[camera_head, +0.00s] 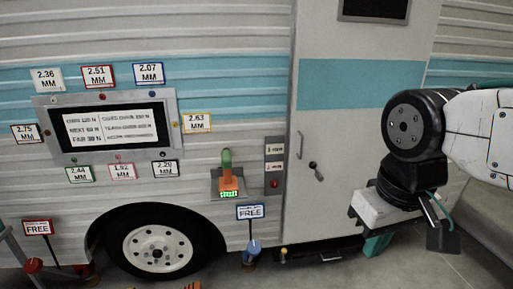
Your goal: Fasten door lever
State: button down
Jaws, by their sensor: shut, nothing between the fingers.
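The camper door (342,150) is pale grey with a blue band and looks flush with the side wall. A small dark door lever (316,171) sits low near the door's left edge, tilted down to the right. A thin upright grab handle (300,145) is just left of it. My gripper (376,246) hangs at the right, below and to the right of the lever and apart from it. Its teal fingers are shut and empty. My arm and the gripper's white body cover the door's lower right part.
A panel with switches (274,166) and an orange-and-green device (229,178) are on the wall left of the door. A blue valve (252,251) with a FREE sign (250,212) stands below. Concrete floor (315,273) shows in front.

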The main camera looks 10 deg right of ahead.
aim_at(313, 165)
jog(key=k, duration=0.65)
jog(key=z, duration=0.9)
jog(key=i, duration=1.6)
jog(key=u, duration=0.7)
